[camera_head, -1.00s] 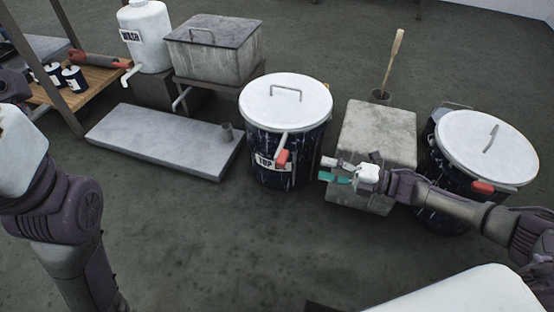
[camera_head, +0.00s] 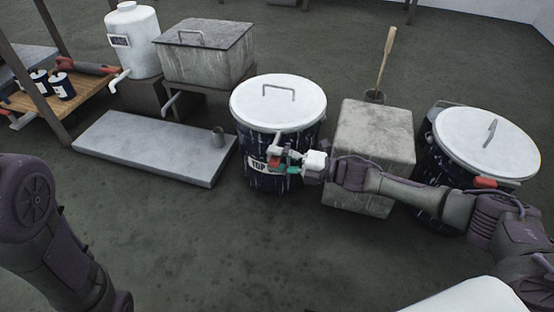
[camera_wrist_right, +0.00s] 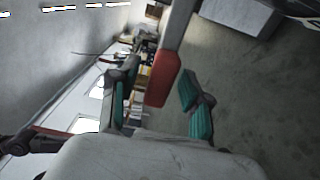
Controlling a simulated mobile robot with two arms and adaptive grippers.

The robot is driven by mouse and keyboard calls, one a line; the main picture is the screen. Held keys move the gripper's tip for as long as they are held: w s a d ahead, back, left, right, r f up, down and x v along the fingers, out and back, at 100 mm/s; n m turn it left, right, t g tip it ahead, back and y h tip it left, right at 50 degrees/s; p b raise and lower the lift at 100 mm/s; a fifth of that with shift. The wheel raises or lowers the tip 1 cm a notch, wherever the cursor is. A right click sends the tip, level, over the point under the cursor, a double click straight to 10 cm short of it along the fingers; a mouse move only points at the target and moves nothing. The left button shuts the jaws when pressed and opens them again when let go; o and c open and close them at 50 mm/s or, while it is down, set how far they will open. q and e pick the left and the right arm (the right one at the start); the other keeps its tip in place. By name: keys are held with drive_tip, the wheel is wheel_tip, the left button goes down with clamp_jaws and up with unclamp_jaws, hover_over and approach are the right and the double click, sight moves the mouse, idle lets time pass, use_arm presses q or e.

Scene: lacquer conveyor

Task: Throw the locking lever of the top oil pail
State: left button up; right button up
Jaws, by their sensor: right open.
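The top oil pail (camera_head: 262,178) is dark blue with drips, a white lid (camera_head: 279,108) and a "TOP" label. Its locking lever, a grey bar with a red grip (camera_head: 275,162), hangs at the front near the label. My right gripper (camera_head: 281,163) is at the pail's front, at the lever. In the right wrist view the red grip (camera_wrist_right: 162,79) lies between the open teal-padded fingers of the right gripper (camera_wrist_right: 158,105), with a gap on at least the right side. My left arm shows at the left edge, but its gripper is out of view.
A grey block (camera_head: 372,140) stands right of the top pail, under my right forearm. A second lidded pail (camera_head: 470,185) with a red grip stands further right. A low grey slab (camera_head: 150,150) lies left. The front floor is clear.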

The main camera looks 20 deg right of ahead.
clamp_jaws()
